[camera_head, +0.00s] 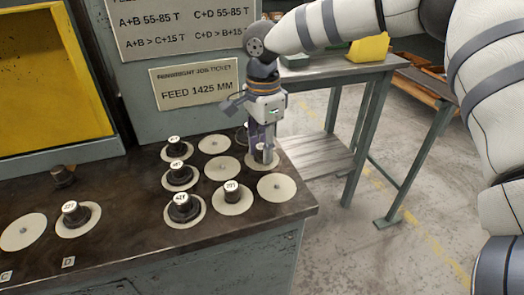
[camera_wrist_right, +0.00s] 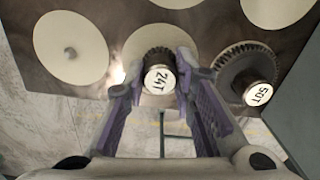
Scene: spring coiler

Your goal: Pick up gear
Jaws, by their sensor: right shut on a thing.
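My right gripper (camera_head: 264,143) points straight down at the right back of the bench. Its fingers are shut around a small dark gear marked 24T (camera_wrist_right: 159,78), which sits over a pale round disc (camera_head: 276,163). In the right wrist view my right gripper (camera_wrist_right: 160,88) has one finger on each side of the gear's hub. A larger gear marked 50T (camera_wrist_right: 249,82) is close by on the right in that view. My left gripper is out of view.
Several other gears stand on pale discs, including one marked 42T (camera_head: 184,206) and one near label D (camera_head: 72,214). Empty discs (camera_head: 277,187) lie among them. A grey panel with a feed ticket (camera_head: 196,82) rises behind. A side table (camera_head: 330,72) stands at the right.

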